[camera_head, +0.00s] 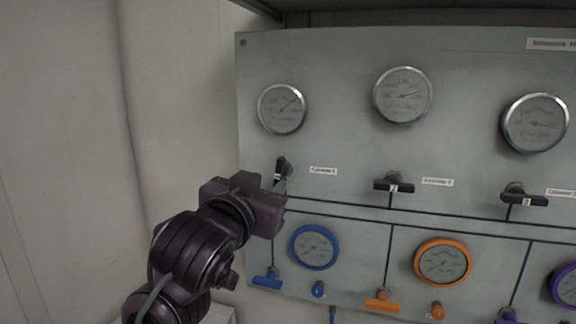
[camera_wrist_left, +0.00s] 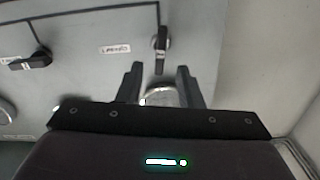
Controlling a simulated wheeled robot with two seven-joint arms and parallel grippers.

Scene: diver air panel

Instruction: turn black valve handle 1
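Black valve handle 1 (camera_head: 281,168) is on the grey panel below the leftmost gauge and stands close to upright in the head view. It also shows in the left wrist view (camera_wrist_left: 161,42), lengthwise in the picture. My left gripper (camera_head: 283,187) is at the handle's lower end in the head view, which partly hides it. In the left wrist view its two fingers (camera_wrist_left: 160,68) are spread apart, with the handle's near end lined up between the tips. No contact can be made out. My right gripper is in neither view.
Two more black handles, the middle one (camera_head: 394,184) and the right one (camera_head: 524,196), lie crosswise to the right. Round gauges (camera_head: 282,109) sit above. Blue (camera_head: 267,279) and orange (camera_head: 382,302) handles lie below. The wall (camera_head: 180,90) left of the panel is bare.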

